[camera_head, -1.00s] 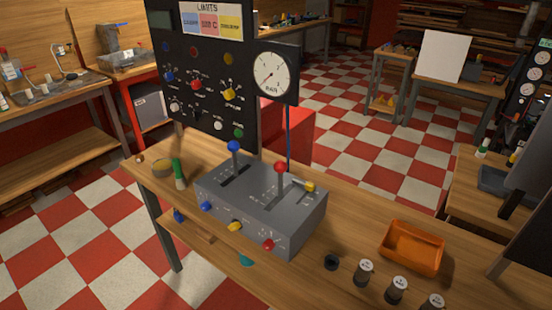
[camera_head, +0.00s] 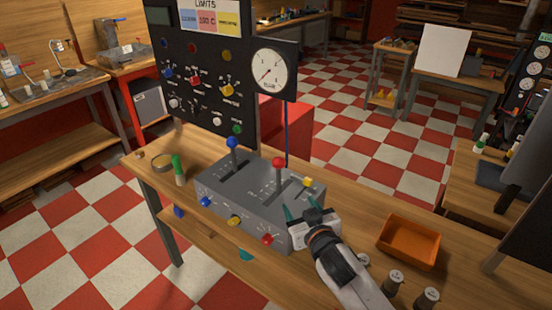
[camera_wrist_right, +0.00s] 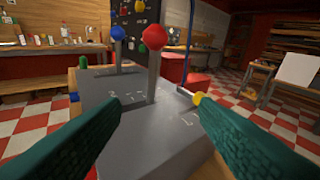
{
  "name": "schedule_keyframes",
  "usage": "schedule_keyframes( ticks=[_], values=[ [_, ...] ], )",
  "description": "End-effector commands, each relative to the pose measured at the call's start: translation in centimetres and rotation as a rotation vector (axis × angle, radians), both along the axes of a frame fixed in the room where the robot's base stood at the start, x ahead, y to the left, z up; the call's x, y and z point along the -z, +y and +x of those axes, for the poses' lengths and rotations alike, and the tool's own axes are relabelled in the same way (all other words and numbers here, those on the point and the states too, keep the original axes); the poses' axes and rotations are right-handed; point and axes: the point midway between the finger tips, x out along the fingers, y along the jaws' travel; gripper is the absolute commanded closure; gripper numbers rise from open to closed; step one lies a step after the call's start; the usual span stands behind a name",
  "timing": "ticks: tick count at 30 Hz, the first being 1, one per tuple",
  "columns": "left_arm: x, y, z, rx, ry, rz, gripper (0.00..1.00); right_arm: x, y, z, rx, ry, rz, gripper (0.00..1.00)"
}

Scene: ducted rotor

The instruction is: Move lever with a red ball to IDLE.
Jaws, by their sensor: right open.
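The lever with a red ball (camera_head: 278,162) stands up from its slot in the grey control box (camera_head: 222,207). In the right wrist view the red ball (camera_wrist_right: 154,38) tops a grey stem between and beyond my fingertips. A lever with a blue ball (camera_head: 232,142) stands in the other slot, to the left. My right gripper (camera_head: 302,206) is open and empty over the right part of the box, apart from the red-ball lever; it also shows in the right wrist view (camera_wrist_right: 160,108). The slot labels are too small to read. My left gripper is not in view.
Blue, yellow and red knobs line the box front. A black panel with a gauge (camera_head: 270,75) rises behind. An orange tray (camera_head: 409,243) and several small cylinders sit to the right.

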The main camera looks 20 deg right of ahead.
Motion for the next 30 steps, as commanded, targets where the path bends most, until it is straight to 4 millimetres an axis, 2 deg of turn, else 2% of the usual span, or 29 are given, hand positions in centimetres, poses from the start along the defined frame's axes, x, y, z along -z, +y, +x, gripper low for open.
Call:
schedule_keyframes(
  ticks=[1,3,7,11,24,30],
  values=[
    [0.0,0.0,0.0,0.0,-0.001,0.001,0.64,-1.4,0.1,1.4,-0.018,-0.062,-0.004,0.45],
    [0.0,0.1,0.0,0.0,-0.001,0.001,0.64,-2.9,0.4,2.7,-0.043,-0.129,-0.002,0.45],
    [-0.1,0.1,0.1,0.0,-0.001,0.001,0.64,-4.3,0.7,4.0,-0.069,-0.191,-0.001,0.45],
    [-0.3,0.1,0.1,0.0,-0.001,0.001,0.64,-4.6,0.8,5.5,-0.072,-0.198,0.001,0.45],
    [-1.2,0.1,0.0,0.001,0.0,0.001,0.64,-4.5,1.4,13.6,-0.07,-0.195,-0.001,0.45],
    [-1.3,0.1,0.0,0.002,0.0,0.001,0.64,-4.4,1.6,15.4,-0.07,-0.194,0.002,0.45]
  ],
)
